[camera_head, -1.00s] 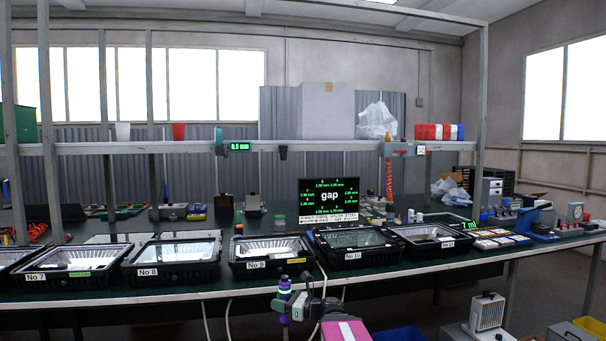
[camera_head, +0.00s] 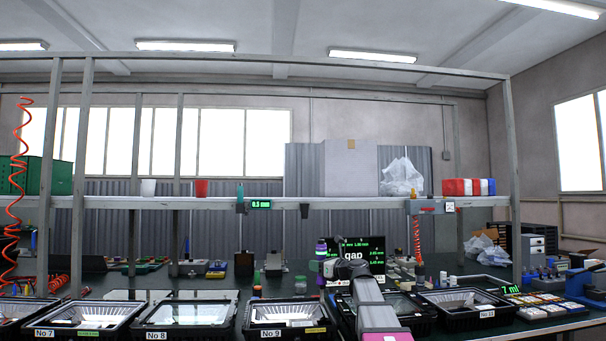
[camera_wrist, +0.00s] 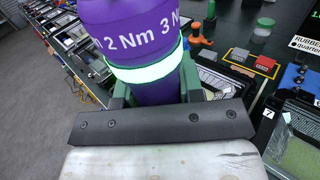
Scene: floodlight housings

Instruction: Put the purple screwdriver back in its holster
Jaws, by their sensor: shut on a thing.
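My gripper (camera_head: 327,268) is shut on the purple screwdriver (camera_head: 321,246), raised in front of the gap monitor above the bench in the head view. The screwdriver looks upright. In the wrist view its purple body (camera_wrist: 130,30), with "2 Nm 3 N" lettering and a pale glowing band, stands between the green fingers (camera_wrist: 155,85). A small dark holder (camera_head: 304,210) hangs on the shelf rail, above and slightly left of the gripper, and looks empty. Another dark holder (camera_head: 240,207) to the left has a teal tool (camera_head: 240,193) in it. The screwdriver's lower end is hidden in the wrist view.
Several black floodlight housings (camera_head: 287,331) line the bench front. The monitor (camera_head: 375,252) stands behind my gripper. The shelf rail (camera_head: 350,202) runs across above, with a small green display (camera_head: 261,204). A red coiled hose (camera_head: 417,240) hangs at right.

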